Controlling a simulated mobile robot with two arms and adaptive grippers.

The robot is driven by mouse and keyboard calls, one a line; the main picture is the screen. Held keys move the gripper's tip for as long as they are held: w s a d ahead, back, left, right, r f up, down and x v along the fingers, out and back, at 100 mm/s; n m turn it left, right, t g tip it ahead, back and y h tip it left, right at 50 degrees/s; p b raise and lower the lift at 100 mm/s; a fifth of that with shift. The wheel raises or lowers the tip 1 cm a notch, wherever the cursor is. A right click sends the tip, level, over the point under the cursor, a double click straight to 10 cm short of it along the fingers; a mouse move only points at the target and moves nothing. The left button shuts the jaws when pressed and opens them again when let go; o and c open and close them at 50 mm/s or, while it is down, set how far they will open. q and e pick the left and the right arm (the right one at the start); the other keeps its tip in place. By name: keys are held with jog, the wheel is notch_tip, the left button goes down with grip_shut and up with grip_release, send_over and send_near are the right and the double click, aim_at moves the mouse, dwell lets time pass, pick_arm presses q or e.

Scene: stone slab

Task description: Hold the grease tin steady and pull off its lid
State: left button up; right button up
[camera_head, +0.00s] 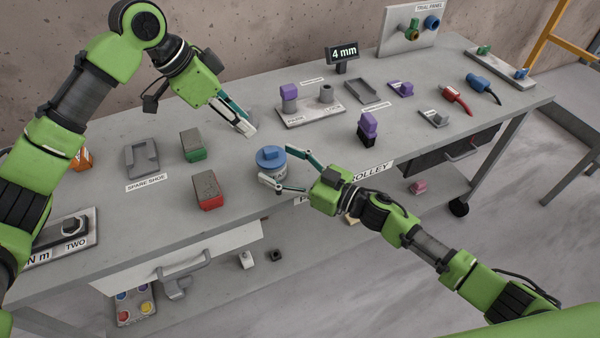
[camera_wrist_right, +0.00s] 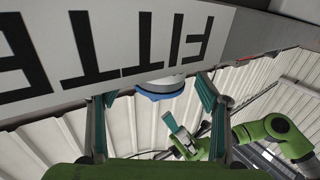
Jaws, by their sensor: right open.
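The grease tin (camera_head: 270,169) is a short grey-white can with a label, standing upright on the bench. Its blue lid (camera_head: 270,155) with a raised knob is seated on top. My right gripper (camera_head: 274,164) is open, with one finger on each side of the tin; contact is unclear. In the right wrist view the tin's blue lid (camera_wrist_right: 162,90) shows between the spread fingers. My left gripper (camera_head: 247,130) is empty above the bench, behind and left of the tin, pointing down toward it. Whether its fingers are apart is unclear.
A red-based block (camera_head: 207,190) and a green-based block (camera_head: 193,145) stand left of the tin. A grey plate with a purple-topped post (camera_head: 289,97) is behind it. A purple connector (camera_head: 368,127) stands to the right. The bench's front edge is close to the tin.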

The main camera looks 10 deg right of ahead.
aim_at(271, 160)
jog(key=shift+x, duration=1.55)
jog(key=c, duration=1.7)
jog(key=shift+c, duration=0.2)
